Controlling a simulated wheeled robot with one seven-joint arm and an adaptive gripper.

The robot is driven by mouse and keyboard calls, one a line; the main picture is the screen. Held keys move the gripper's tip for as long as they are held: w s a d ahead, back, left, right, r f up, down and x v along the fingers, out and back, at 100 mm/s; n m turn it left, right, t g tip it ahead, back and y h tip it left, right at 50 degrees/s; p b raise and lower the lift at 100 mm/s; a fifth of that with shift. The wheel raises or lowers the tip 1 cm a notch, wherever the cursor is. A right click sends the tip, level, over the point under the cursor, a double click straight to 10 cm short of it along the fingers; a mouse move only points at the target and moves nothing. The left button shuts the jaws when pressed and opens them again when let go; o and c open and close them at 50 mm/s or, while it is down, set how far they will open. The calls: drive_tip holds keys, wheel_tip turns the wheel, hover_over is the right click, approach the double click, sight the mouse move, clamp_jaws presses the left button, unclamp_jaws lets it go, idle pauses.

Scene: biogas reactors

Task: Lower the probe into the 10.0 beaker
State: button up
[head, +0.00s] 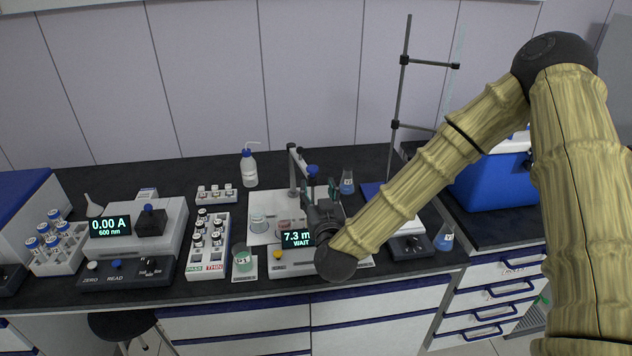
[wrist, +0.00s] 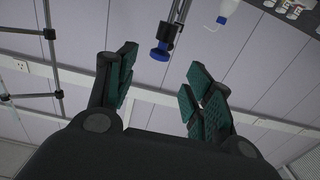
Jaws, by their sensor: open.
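The meter (head: 298,239) reads "7.3 m" and "WAIT", its right side hidden by my arm. Behind it a grey stand (head: 293,172) has an arm reaching toward a blue-topped part (head: 312,170), apparently the probe's head; its lower end is hidden. The blue part also shows in the wrist view (wrist: 160,51), beyond and between my fingers, not touched. My gripper (head: 321,190) is open and empty behind the meter, and its spread fingers show in the wrist view (wrist: 161,66). A clear beaker (head: 259,222) and a reddish one (head: 283,227) stand left of it. I cannot read a 10.0 label.
A beaker of greenish liquid (head: 242,260) stands left of the meter, beside a vial rack (head: 208,243). A wash bottle (head: 248,168) and a flask (head: 347,182) stand behind. A tall rod stand (head: 400,95) rises on the right. The spectrophotometer (head: 135,240) is at left.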

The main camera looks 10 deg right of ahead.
drive_tip(key=s, duration=0.3)
drive_tip(key=shift+a, duration=0.1)
idle(0.3)
